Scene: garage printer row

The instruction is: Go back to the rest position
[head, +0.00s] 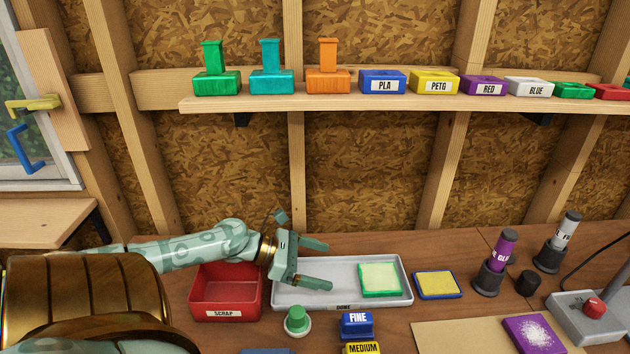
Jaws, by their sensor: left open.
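My left gripper (322,265) is open and empty. It hangs over the left part of the grey DONE tray (398,299), beside the red SCRAP bin (197,296). Its arm comes in from the left and passes over the back of the bin. A green-rimmed block with a pale top (380,278) lies in the right part of the tray, apart from the fingers. My right gripper is not in the picture.
A green knob (298,318) and blue FINE (357,324) and yellow MEDIUM (362,348) blocks stand before the tray. A blue-rimmed yellow pad (438,285), a purple glue stick (501,250) and a red-button box (590,315) are right. A shelf (330,103) with labelled blocks runs above.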

